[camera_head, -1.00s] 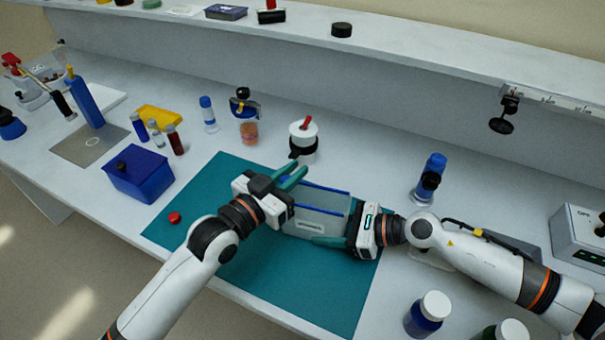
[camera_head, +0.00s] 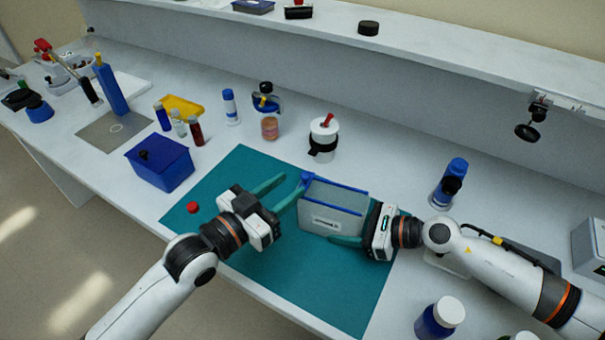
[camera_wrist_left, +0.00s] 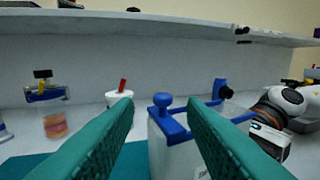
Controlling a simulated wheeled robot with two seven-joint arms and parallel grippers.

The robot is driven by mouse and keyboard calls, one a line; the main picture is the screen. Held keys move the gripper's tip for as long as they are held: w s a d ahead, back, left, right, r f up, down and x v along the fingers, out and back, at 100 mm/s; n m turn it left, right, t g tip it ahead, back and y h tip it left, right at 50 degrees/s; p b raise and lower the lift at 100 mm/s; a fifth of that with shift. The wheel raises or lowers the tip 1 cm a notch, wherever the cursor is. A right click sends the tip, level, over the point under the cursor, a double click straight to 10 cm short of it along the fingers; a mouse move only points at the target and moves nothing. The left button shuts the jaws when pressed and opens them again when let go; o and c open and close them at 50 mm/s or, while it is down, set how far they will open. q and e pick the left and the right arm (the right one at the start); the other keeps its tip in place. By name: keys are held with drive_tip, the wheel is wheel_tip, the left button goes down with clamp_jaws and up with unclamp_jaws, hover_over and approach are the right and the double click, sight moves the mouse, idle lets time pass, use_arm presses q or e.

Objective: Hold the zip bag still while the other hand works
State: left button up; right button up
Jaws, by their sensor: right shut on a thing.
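The zip bag (camera_head: 330,207) stands on the teal mat (camera_head: 230,180), a grey translucent bag with a blue rim and a blue knob at its left top corner. In the left wrist view the bag (camera_wrist_left: 172,150) shows between and beyond the fingers. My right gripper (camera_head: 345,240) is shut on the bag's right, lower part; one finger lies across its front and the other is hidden. My left gripper (camera_head: 284,193) is open and empty, just left of the bag, with its fingertips pointing toward the blue knob.
A red cap (camera_head: 193,207) lies on the mat's left. A blue box (camera_head: 160,166) stands left of the mat. A white jar with a black band (camera_head: 323,140) stands behind the mat, and a blue-capped bottle (camera_head: 447,184) stands right. The mat's front is clear.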

use_arm(q)
drive_tip(key=v, duration=0.4)
drive_tip(key=shift+s+a, duration=0.3)
use_arm(e)
drive_tip(key=shift+s+f, duration=0.1)
drive_tip(key=shift+f, duration=0.05)
drive_tip(key=o, duration=1.6)
